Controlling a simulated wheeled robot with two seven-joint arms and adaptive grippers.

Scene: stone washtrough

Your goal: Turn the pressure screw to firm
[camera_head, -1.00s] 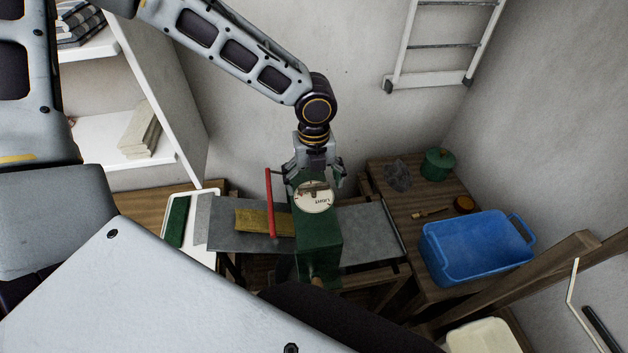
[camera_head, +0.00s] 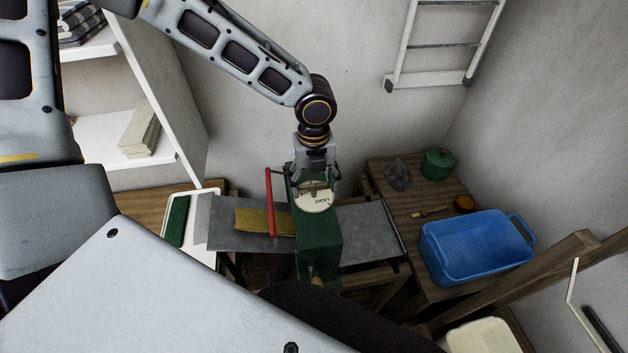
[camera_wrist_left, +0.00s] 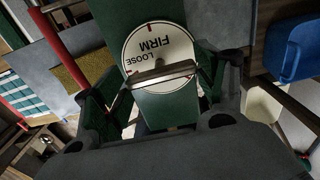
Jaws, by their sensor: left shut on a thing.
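The pressure screw is a metal crossbar (camera_wrist_left: 163,74) over a round white dial (camera_head: 313,203) on top of a green press (camera_head: 320,243). In the left wrist view the dial (camera_wrist_left: 152,45) carries the words FIRM and LOOSE and red marks; the bar lies tilted across its lower part. My left gripper (camera_head: 315,186) points down over the dial, and its fingers are shut on the crossbar, one at each end. The gripper hides part of the dial's far side. My right gripper is not in view.
A red lever (camera_head: 270,203) stands left of the dial. A yellow cloth (camera_head: 262,222) lies on the grey bed left of the press. A blue tub (camera_head: 470,250), a green pot (camera_head: 437,163) and a brush (camera_head: 430,213) are on the right-hand bench. A ladder rack hangs behind.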

